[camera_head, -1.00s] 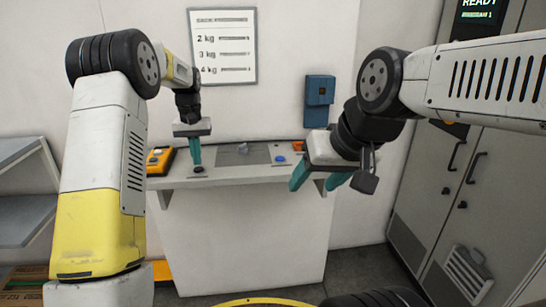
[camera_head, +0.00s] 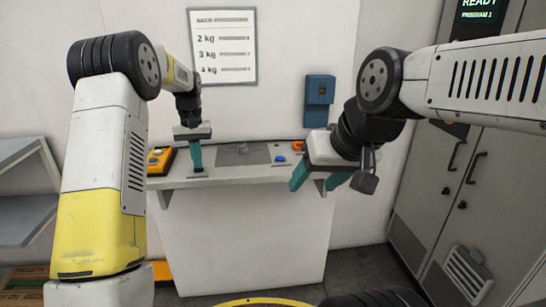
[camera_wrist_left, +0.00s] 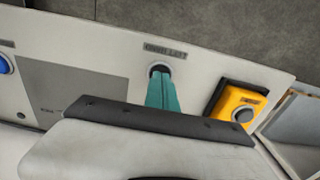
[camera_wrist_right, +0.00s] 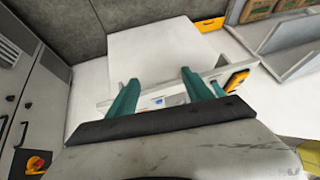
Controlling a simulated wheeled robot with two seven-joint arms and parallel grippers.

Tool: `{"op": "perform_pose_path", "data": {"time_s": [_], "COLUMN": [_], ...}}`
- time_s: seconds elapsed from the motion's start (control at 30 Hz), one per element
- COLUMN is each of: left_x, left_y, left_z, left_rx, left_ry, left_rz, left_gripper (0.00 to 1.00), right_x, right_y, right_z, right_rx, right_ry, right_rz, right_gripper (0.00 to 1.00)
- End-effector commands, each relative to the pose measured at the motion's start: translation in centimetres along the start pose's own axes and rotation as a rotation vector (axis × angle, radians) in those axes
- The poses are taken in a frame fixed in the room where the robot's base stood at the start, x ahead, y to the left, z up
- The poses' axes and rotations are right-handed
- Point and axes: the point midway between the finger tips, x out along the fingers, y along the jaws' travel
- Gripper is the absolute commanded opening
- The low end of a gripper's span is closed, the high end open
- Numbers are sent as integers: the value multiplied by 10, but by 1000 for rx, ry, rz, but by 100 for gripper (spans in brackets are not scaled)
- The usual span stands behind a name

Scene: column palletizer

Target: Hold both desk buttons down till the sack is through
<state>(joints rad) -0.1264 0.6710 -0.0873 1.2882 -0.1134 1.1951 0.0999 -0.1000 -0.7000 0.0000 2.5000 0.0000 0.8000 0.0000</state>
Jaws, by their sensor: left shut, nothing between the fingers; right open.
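The desk (camera_head: 235,175) stands against the wall. My left gripper (camera_head: 193,172) is shut and points down at the left desk button; its fingertips cover most of it. In the left wrist view a dark ring of the left button (camera_wrist_left: 158,69) shows around the tips, below a label. Whether it is pressed in I cannot tell. The right desk button is blue (camera_head: 281,158) and uncovered; it also shows in the right wrist view (camera_wrist_right: 158,101). My right gripper (camera_head: 317,184) is open and empty, in front of the desk's right end, apart from the blue button. I make out no sack on the desk.
A yellow box with a button (camera_head: 158,160) sits at the desk's left end. A blue box (camera_head: 319,98) and a weight chart (camera_head: 223,46) hang on the wall. Grey shelves (camera_head: 25,210) stand left, and a cabinet (camera_head: 455,200) with a "READY" screen (camera_head: 480,12) stands right.

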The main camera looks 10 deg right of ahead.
Motion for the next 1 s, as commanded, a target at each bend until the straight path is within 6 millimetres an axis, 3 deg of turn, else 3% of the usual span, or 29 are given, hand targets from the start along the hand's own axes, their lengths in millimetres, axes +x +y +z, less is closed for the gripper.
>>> {"op": "perform_pose_path", "data": {"time_s": [0.9,0.93,1.0], "left_x": [-2,-2,-2], "left_y": [0,0,0], "left_z": [0,0,0], "left_rx": [0,0,0], "left_ry": [-1,-1,-1], "left_rz": [0,0,0], "left_gripper": [0,0,0], "right_x": [0,0,0], "right_y": [0,0,0], "right_z": [0,0,-1], "right_rx": [0,0,0], "right_ry": [0,0,-1], "right_rz": [0,0,0], "right_gripper": [59,57,44]}}
